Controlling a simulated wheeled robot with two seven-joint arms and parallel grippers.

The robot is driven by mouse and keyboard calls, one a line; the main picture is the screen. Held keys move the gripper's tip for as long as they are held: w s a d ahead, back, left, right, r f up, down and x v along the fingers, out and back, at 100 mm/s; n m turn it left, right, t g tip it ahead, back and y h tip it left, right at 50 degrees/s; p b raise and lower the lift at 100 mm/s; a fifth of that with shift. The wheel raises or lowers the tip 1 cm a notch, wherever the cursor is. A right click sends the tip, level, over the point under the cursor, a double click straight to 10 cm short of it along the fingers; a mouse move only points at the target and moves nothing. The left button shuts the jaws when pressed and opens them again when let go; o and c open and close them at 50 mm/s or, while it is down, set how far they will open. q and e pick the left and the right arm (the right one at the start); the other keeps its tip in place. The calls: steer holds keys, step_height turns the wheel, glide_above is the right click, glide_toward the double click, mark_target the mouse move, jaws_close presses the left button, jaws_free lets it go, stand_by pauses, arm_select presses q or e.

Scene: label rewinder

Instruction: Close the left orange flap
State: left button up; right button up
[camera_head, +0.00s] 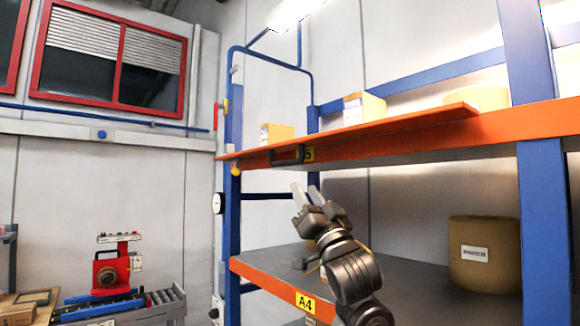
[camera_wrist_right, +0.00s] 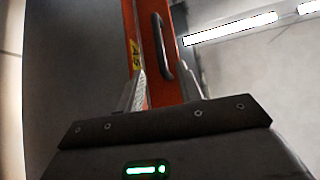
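The left orange flap (camera_head: 380,130) is a long orange panel on the upper shelf of the blue rack. It stands out roughly flat in the head view, with a dark handle (camera_head: 287,155) and a yellow label on its front edge. My right gripper (camera_head: 306,190) is below the flap, near the handle, fingers pointing up and apart. In the right wrist view the flap (camera_wrist_right: 165,88) and its handle (camera_wrist_right: 162,47) show beyond the open fingers (camera_wrist_right: 165,90). Nothing is between the fingers as far as I can see. My left gripper is not in view.
Boxes (camera_head: 364,107) stand behind the flap on the upper shelf. The lower shelf (camera_head: 268,262) has an orange edge labelled A4 and carries a large brown roll (camera_head: 484,254) at the right. A blue post (camera_head: 233,200) stands left; a red machine (camera_head: 110,272) is beyond.

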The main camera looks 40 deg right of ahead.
mark_target(291, 164)
steer(key=p+x, duration=0.6)
steer(key=x, duration=0.4)
steer(key=shift+s+r, duration=0.1)
steer(key=shift+r, duration=0.05)
steer(key=shift+w+d+r+p, duration=0.2)
steer(key=shift+w+p, duration=0.1)
steer(key=shift+w, duration=0.1)
steer(key=shift+a, duration=0.1)
jaws_close()
